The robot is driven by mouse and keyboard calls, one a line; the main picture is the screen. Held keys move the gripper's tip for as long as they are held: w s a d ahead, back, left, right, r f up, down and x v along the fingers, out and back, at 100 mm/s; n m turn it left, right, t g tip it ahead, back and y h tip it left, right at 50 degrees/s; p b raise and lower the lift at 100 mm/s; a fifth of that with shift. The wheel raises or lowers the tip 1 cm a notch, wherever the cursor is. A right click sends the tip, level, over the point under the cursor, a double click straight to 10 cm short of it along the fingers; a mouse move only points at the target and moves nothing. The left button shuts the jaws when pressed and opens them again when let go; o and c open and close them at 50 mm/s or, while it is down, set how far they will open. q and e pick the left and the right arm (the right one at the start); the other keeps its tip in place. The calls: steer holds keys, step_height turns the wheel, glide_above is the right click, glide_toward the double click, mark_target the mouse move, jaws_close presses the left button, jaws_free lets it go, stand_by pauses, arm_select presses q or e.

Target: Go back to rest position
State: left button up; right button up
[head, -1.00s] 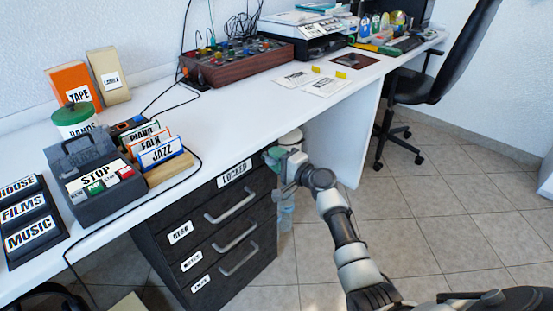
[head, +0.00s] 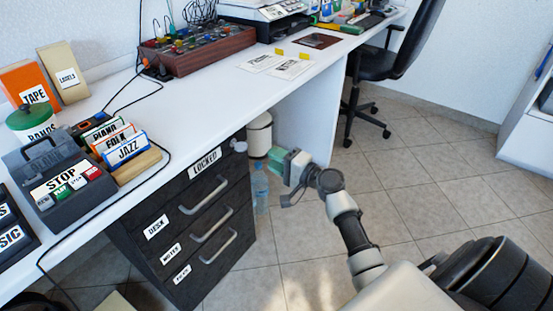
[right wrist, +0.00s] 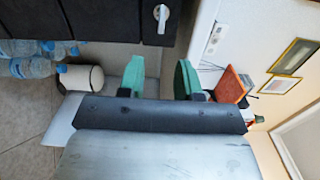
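My right gripper (head: 284,161) is in the middle of the head view, over the floor and to the right of the dark drawer unit (head: 172,228). Its two green fingers stand apart with nothing between them in the right wrist view (right wrist: 160,78). The gripper is clear of the small pale knob (head: 239,147) at the top right of the drawer labelled LOCKED (head: 205,163). The knob also shows in the right wrist view (right wrist: 161,16). My left gripper is not in view.
The white desk (head: 215,95) runs along the wall above the drawers. A white cylindrical container (head: 259,135) and water bottles (head: 260,187) stand beside the drawer unit. A black office chair (head: 385,60) is at the back right. The tiled floor (head: 430,190) is mostly clear.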

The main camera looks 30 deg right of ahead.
stand_by(0.3)
